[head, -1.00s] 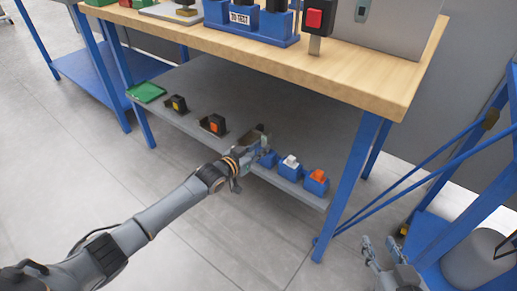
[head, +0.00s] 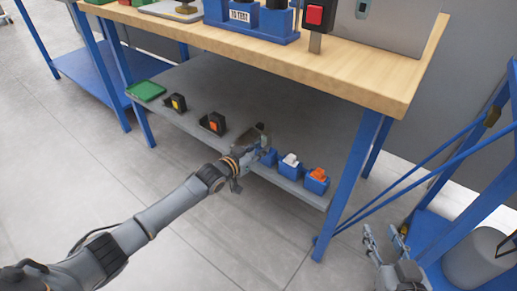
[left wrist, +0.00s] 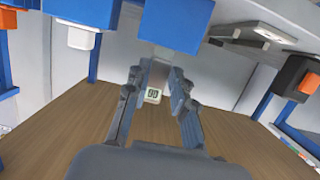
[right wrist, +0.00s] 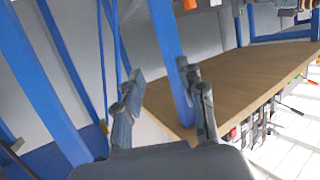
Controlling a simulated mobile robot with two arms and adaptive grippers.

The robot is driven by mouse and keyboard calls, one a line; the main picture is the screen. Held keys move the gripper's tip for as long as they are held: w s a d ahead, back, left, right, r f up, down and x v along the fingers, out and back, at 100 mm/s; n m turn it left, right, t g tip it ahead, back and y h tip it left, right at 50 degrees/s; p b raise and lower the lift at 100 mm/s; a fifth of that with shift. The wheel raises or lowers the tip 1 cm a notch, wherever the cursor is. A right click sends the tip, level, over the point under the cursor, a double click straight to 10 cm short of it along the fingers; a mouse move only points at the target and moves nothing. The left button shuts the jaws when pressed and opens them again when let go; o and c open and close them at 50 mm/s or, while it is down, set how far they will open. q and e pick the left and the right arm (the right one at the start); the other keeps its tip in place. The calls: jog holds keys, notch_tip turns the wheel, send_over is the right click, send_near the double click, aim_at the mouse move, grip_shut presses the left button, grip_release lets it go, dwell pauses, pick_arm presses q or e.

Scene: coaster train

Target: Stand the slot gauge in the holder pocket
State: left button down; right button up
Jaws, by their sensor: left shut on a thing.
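My left gripper (head: 262,150) is at the front edge of the lower shelf, beside the leftmost blue holder (head: 269,158). In the left wrist view its fingers (left wrist: 158,85) are shut on a grey slot gauge (left wrist: 159,72) with a small white marked label. The gauge's far end meets the outline of a blue holder block (left wrist: 180,25) there; I cannot tell whether it is inside the pocket or only in front of it. In the head view the gripper largely hides the gauge. My right gripper (right wrist: 160,78) is open and empty, away from the shelf at the lower right.
To the right on the shelf (head: 225,85) stand blue holders with a white piece (head: 291,160) and an orange piece (head: 318,174). Black blocks (head: 213,123) and a green tray (head: 147,91) lie to the left. The wooden tabletop (head: 340,85) overhangs the shelf; a blue leg (head: 352,185) stands at right.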

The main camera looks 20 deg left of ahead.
pick_arm(q)
jog(key=shift+f, duration=0.1)
jog(key=c, duration=1)
grip_release()
jog(key=shift+c, duration=0.2)
jog(key=shift+f, duration=0.15)
jog(key=v, duration=1.2)
